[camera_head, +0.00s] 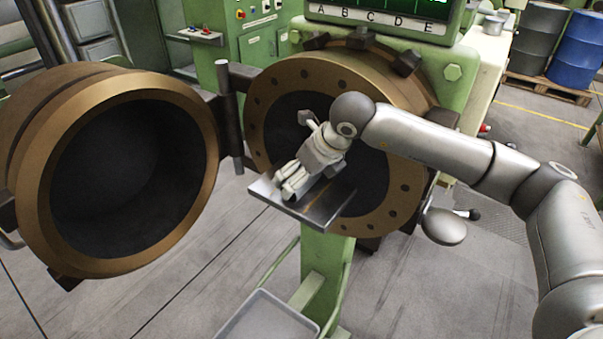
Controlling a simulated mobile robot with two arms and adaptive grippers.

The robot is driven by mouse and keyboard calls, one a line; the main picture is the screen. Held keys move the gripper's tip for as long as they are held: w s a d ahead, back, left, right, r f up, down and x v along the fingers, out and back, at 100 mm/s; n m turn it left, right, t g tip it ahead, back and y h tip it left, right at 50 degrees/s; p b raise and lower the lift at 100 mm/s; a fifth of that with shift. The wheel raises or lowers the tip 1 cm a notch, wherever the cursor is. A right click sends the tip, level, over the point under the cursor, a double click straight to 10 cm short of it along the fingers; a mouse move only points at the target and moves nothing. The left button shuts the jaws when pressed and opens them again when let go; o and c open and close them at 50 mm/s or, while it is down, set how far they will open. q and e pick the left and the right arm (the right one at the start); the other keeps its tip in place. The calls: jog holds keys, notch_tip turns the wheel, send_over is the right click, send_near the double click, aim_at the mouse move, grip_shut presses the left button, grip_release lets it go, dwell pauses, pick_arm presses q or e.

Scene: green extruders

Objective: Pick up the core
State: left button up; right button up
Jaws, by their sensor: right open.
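My right arm reaches in from the right, and its gripper (291,184) is in front of the round opening of the green extruder (345,85). The gripper points down and to the left, with its open fingers just above or at a flat grey plate (327,203) that juts out of the opening. I cannot tell whether the fingers touch the plate. No separate core can be made out for certain; the dark inside of the opening (372,176) is partly hidden by my arm and gripper. My left gripper is not in view.
A heavy bronze-rimmed round door (207,150) stands swung open at the left on a hinge. A grey tray (226,331) is at the bottom, below the plate. Blue (578,45) and grey (538,40) drums stand on a pallet at the far right.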

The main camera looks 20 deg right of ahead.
jog(key=shift+w+a+f, duration=0.1)
jog(key=shift+w+f, duration=0.15)
jog(key=shift+f, duration=0.2)
jog(key=c, duration=0.9)
jog(key=shift+r, duration=0.1)
jog(key=shift+c, duration=0.2)
